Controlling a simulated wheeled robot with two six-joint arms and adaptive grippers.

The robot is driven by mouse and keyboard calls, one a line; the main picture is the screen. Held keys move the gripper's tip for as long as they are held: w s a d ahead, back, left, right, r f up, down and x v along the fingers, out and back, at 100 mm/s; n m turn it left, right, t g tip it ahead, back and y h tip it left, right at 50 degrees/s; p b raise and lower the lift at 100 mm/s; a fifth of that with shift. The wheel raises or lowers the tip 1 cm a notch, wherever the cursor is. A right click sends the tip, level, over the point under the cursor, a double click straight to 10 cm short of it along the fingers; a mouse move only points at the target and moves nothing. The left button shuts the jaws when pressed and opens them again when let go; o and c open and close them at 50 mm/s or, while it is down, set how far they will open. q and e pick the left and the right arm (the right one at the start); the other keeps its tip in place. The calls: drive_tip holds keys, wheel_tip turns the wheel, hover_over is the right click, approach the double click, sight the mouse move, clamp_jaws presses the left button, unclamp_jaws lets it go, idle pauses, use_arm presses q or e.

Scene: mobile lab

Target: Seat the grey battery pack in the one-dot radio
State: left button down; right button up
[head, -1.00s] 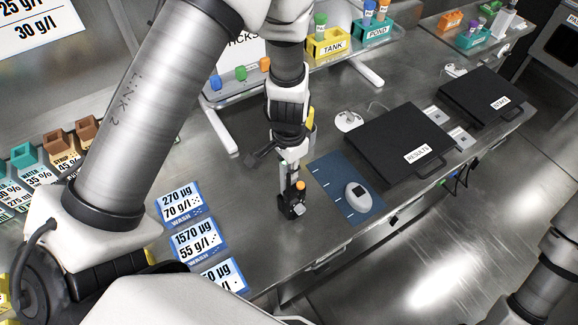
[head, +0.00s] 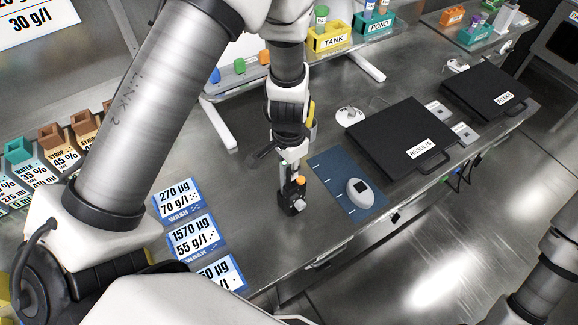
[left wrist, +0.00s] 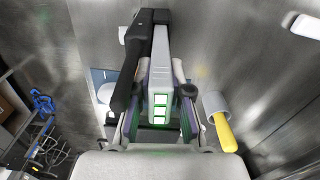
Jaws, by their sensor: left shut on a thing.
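My left gripper (head: 287,168) points down over the bench. It is shut on the grey battery pack (left wrist: 160,72), which shows in the left wrist view as a long grey block with lit green squares at its near end. A black radio-like body (head: 290,203) with an orange knob stands upright directly below the gripper. A long black part (left wrist: 138,75) lies close along the pack's left side in the left wrist view. I cannot tell whether pack and black body touch. No dot mark is readable. My right gripper is not in view.
A blue mat (head: 335,176) with a white oval device (head: 360,192) lies just right. Black cases (head: 400,135) and (head: 485,88) lie beyond. Label cards (head: 192,238) are at left. A yellow-handled tool (left wrist: 224,132) stands in a grey cup close to the gripper. The bench's front edge is near.

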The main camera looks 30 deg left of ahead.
use_arm(q)
drive_tip(key=shift+f, duration=0.35)
drive_tip(key=shift+r, duration=0.1)
wheel_tip(320, 180, up, 3)
drive_tip(key=shift+f+p, duration=0.2)
drive_tip(key=shift+p, duration=0.65)
idle(1.1)
drive_tip(key=shift+f+b, duration=0.15)
drive_tip(key=shift+b, duration=0.2)
drive_tip(key=shift+f+b, duration=0.3)
drive_tip(key=shift+b, duration=0.05)
drive_tip(key=shift+f+b, duration=0.85)
drive_tip(key=shift+f, duration=0.1)
drive_tip(key=c, duration=1)
unclamp_jaws()
